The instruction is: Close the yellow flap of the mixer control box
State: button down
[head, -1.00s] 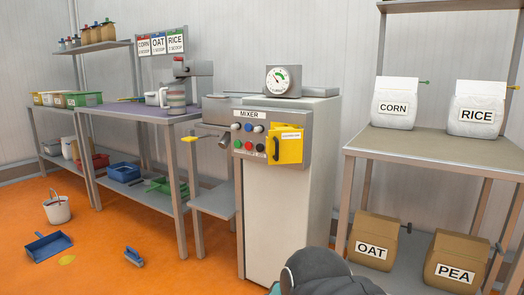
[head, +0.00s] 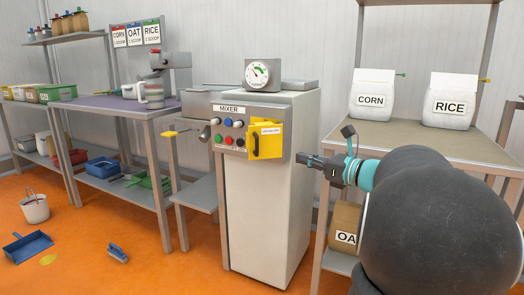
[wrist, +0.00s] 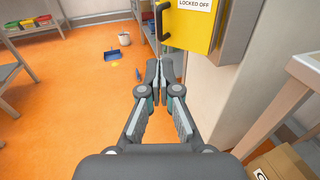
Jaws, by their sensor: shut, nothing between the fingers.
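The yellow flap (head: 266,141) is on the right part of the mixer control box (head: 231,112). It stands out from the box front at an angle, with a dark handle and a white label. In the wrist view the flap (wrist: 192,22) is at the top, with its handle at its left edge and "LOCKED OFF" on the label. My gripper (head: 301,158) is to the right of the flap, apart from it in the head view. In the wrist view my gripper (wrist: 158,66) is shut and empty, its tips just below the flap's lower edge; the exact gap is unclear.
Buttons and a yellow-tipped lever (head: 171,133) are left of the flap. The mixer cabinet (head: 268,200) stands below the box. The shelf table (head: 420,150) with corn and rice bags is to the right. The orange floor in front is mostly clear.

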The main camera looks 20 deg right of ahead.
send_near(265, 148)
jog(key=w+a, duration=0.1)
jog(key=a, duration=0.1)
jog(key=w+a+r, duration=0.1)
jog(key=a, duration=0.1)
jog(key=w+a+r, duration=0.1)
jog(key=a, duration=0.1)
jog(key=shift+w+a, duration=0.2)
jog(key=shift+w, duration=0.1)
jog(key=shift+b, duration=0.3)
